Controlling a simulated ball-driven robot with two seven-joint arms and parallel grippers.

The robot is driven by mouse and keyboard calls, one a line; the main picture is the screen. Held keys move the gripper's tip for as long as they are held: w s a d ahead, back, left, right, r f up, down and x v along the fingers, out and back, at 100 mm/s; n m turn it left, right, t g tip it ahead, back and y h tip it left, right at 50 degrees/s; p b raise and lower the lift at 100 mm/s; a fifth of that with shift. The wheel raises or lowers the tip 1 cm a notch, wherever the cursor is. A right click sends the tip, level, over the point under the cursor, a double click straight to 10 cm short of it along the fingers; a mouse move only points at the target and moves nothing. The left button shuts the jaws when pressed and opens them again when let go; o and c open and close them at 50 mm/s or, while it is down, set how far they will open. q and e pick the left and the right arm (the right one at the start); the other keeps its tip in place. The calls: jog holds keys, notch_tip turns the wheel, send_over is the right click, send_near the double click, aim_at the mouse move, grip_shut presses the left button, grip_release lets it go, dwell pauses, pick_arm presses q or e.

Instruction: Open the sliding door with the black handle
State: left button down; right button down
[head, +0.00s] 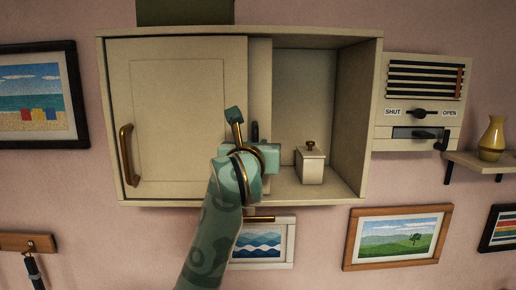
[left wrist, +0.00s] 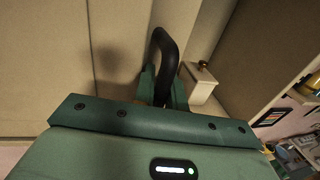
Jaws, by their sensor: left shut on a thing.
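A cream wall cabinet (head: 320,40) fills the middle of the head view. The sliding door with the black handle (head: 259,80) shows as a narrow strip, mostly behind the front door with the brass handle (head: 180,95). The black handle (head: 255,130) shows just above my left gripper (head: 262,157), which hides its lower part. In the left wrist view, the black handle (left wrist: 164,50) stands between the two green fingers of my left gripper (left wrist: 163,92), which are shut on it. The cabinet's right part is open. My right gripper is not in view.
A small lidded box (head: 310,165) stands inside the open right part, near my gripper. A panel with a SHUT/OPEN slider (head: 425,112) is right of the cabinet. A shelf (head: 475,160) holds a yellow vase (head: 492,138). Framed pictures hang around and below.

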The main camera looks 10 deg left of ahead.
pick_arm(q)
jog(key=shift+d, duration=0.3)
jog(key=c, duration=1.7)
grip_release()
jog(key=shift+a, duration=0.1)
jog(key=s+b, duration=0.1)
jog(key=s, duration=0.4)
jog(key=s+d, duration=0.1)
jog(key=s, duration=0.5)
jog(key=s+b, duration=0.1)
jog(key=s, duration=0.4)
jog(key=shift+s+d+b, duration=0.15)
jog(key=shift+d+b, duration=0.05)
jog(key=shift+b, duration=0.1)
